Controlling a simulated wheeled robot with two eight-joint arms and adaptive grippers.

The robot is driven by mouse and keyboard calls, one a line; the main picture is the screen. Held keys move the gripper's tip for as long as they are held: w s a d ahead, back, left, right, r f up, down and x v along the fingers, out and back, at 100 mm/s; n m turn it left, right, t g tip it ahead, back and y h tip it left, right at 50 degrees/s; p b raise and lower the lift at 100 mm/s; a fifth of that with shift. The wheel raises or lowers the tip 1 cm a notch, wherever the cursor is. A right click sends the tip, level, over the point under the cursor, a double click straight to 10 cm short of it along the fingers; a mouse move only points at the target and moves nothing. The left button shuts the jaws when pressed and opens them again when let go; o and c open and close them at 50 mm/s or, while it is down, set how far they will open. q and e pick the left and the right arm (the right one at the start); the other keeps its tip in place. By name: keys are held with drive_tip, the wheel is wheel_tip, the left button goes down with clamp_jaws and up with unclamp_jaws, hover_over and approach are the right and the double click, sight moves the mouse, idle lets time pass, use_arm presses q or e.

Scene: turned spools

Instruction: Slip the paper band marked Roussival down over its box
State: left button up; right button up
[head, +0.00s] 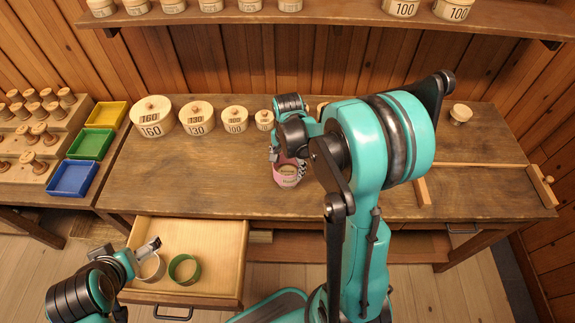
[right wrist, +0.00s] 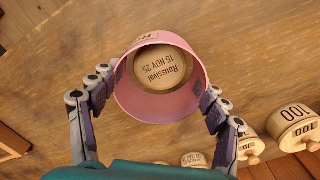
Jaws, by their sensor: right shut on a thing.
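The pink paper band (head: 280,175) is held by my right gripper over the middle of the table, its label and a checked strip facing front. In the right wrist view the fingers of my right gripper (right wrist: 160,100) press on both sides of the pink band (right wrist: 185,108). Through the band shows the round wooden lid of the box (right wrist: 163,67), marked Roussival 15 NOV 25. The lid sits off-centre within the ring; I cannot tell whether the band is around the box or just above it. My left gripper (head: 150,246) is over the open drawer, its opening unclear.
The open drawer (head: 230,280) holds a green band (head: 184,269) and a white band (head: 152,268). Several round boxes (head: 196,118) stand along the table's back. Coloured trays (head: 73,178) are at left. A wooden rail (head: 422,190) lies at right. The table's left front is clear.

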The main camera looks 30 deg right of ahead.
drive_tip(key=shift+f, duration=0.2)
drive_tip(key=shift+f+b, duration=0.3)
drive_tip(key=shift+b, duration=0.15)
drive_tip(key=shift+f, duration=0.2)
idle(0.5)
drive_tip(key=o, duration=0.9)
drive_tip(key=shift+r, duration=0.25)
drive_tip(key=shift+r+p, duration=0.35)
drive_tip(key=shift+r, duration=0.2)
idle(0.4)
